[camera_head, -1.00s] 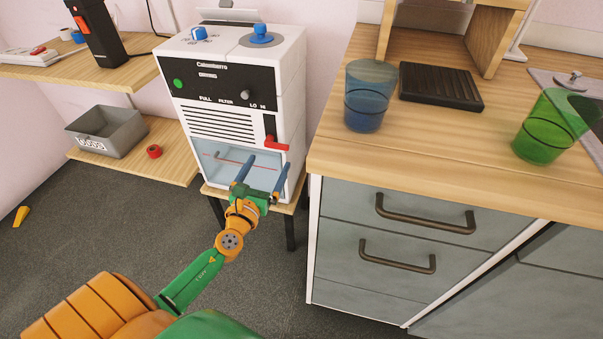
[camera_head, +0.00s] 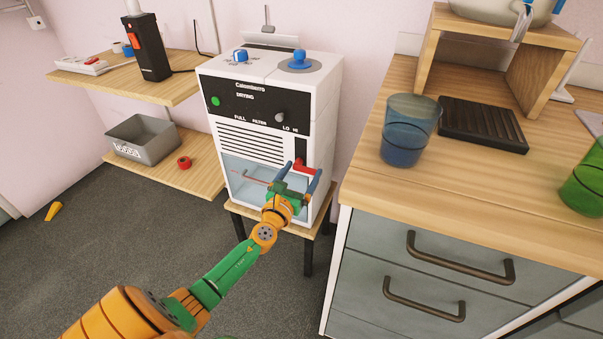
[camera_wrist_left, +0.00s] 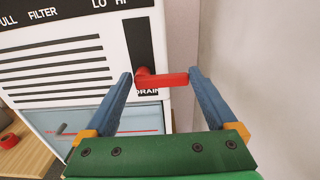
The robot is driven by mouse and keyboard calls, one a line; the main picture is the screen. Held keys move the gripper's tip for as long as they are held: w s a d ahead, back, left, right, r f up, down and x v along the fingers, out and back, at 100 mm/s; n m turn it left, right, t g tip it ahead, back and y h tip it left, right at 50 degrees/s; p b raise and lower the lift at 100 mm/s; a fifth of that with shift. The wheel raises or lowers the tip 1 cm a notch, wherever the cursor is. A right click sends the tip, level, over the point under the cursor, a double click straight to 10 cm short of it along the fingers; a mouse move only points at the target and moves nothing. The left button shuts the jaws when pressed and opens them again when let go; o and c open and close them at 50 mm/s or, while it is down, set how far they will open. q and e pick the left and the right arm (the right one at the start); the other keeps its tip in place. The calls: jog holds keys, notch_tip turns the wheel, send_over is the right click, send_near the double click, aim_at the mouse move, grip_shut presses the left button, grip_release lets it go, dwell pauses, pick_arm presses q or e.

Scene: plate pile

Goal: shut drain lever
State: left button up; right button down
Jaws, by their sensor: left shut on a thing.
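The white dehumidifier-like machine (camera_head: 325,110) stands on a small wooden stand. Its red drain lever (camera_wrist_left: 165,80) sits level at the right of its front, above a "DRAIN" label, and also shows in the head view (camera_head: 305,168). My left gripper (camera_wrist_left: 161,76), green with blue fingers, has one finger at each end of the lever and is shut on it lengthwise. In the head view my left gripper (camera_head: 302,171) reaches up to the lever from below. The fingers partly cover the lever's ends there. My right gripper is not in view.
A wooden counter (camera_head: 370,200) with drawers stands close on the right, holding a blue cup (camera_head: 408,125), a green cup (camera_head: 585,185) and a black rack (camera_head: 483,125). Shelves at left hold a grey bin (camera_head: 143,140) and red tape (camera_head: 184,162). The floor at left is mostly open.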

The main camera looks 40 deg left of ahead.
pick_arm(q)
jog(key=n, duration=0.4)
jog(key=shift+a+r, duration=0.15)
jog(key=shift+r, duration=0.25)
jog(key=n, duration=0.5)
jog(key=shift+s+a+r, duration=0.15)
jog(key=shift+a+r, duration=0.2)
jog(key=shift+a, duration=0.05)
jog(key=n, duration=0.2)
jog(key=a+n, duration=0.1)
jog(key=n, duration=0.1)
jog(key=shift+s+r+n, duration=0.1)
jog(key=shift+r+n, duration=0.1)
jog(key=shift+n, duration=0.1)
jog(key=shift+s+a+n+p, duration=0.15)
jog(key=shift+a+n, duration=0.15)
jog(key=shift+n, duration=0.75)
jog(key=shift+w+a+n+p, duration=0.15)
jog(key=shift+a+n, duration=0.1)
jog(key=shift+n, duration=0.8)
jog(key=shift+s, duration=0.1)
jog(key=o, duration=1)
jog(key=shift+o, duration=0.2)
send_near(298, 152)
jog(key=p+v, duration=0.1)
jog(key=v, duration=0.2)
jog(key=shift+a, duration=0.1)
